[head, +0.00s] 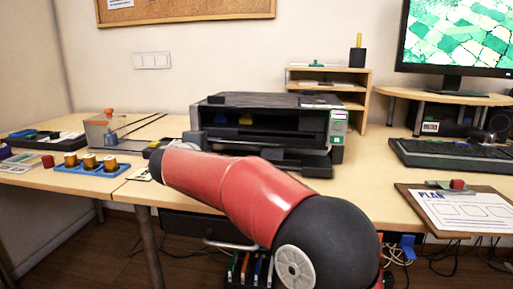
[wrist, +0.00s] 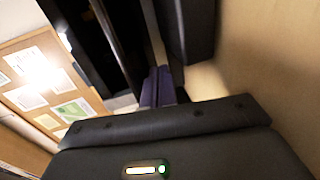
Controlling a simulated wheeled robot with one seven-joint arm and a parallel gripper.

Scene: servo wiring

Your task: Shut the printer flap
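The black printer (head: 275,102) stands on the desk in the head view, with its front cavity open. A dark ledge at its lower front, apparently the lowered flap (head: 312,163), sticks out toward me and is partly hidden by my red arm. In the wrist view, my gripper (wrist: 158,86) shows two purplish fingers side by side with no visible gap and nothing held. Dark printer parts lie close on both sides of the fingers. I cannot tell whether they touch.
Left of the printer are a blue rack of spools (head: 91,165) and a grey box (head: 100,131). To the right are a small shelf (head: 362,103), a keyboard (head: 452,153) and a clipboard (head: 468,210). Bare desk (head: 385,187) shows right of the printer.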

